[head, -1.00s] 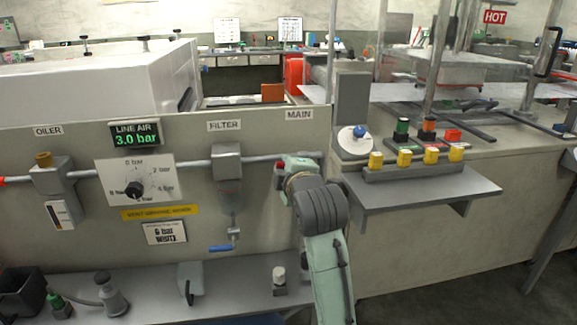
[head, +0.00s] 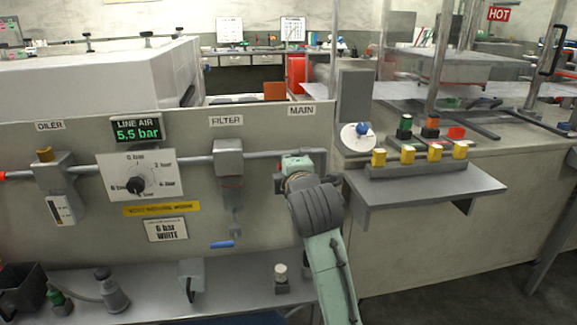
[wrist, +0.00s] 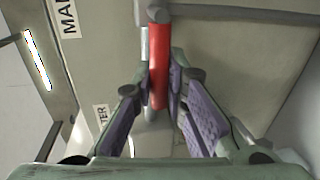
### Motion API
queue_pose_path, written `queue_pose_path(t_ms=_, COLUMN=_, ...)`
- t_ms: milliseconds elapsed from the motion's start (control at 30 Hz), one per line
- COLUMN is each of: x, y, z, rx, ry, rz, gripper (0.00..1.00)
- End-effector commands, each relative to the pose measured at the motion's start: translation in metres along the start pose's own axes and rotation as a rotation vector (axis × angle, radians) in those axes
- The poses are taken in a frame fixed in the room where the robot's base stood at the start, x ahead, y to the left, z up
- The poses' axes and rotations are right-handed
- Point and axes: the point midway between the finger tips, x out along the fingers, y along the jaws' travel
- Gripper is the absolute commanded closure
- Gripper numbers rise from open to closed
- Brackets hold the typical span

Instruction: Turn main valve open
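The main valve shows in the wrist view as a red lever handle (wrist: 158,75) on a grey fitting at the wall pipe. The handle lies roughly along the pipe line. My gripper (wrist: 160,85) has its purple-padded fingers on both sides of the handle, with the tips close against it, and appears shut on it. In the head view my gripper (head: 300,165) is at the pipe below the MAIN label (head: 301,110) and hides the valve. The LINE AIR display (head: 137,130) reads 5.5 bar.
The filter (head: 229,160), round dial (head: 138,175) and oiler (head: 53,172) lie left along the pipe. A small shelf with yellow-based buttons (head: 425,185) juts out at the right. A grey bench (head: 225,280) with small parts lies below.

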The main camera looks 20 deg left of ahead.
Motion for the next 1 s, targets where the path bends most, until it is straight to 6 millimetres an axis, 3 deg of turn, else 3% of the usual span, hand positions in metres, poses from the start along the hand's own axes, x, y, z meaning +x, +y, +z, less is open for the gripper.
queue_pose_path(t_ms=300, x=0.0, y=-0.001, z=0.0, rx=0.001, ry=0.001, rz=-0.001, gripper=0.67)
queue_pose_path(t_ms=633, x=-0.003, y=0.0, z=0.0, rx=0.002, ry=0.0, rz=0.001, gripper=0.67)
queue_pose_path(t_ms=767, x=-0.02, y=0.001, z=0.001, rx=0.002, ry=-0.001, rz=0.003, gripper=0.67)
queue_pose_path(t_ms=1000, x=-0.071, y=0.001, z=0.0, rx=0.0, ry=0.0, rz=0.004, gripper=0.67)
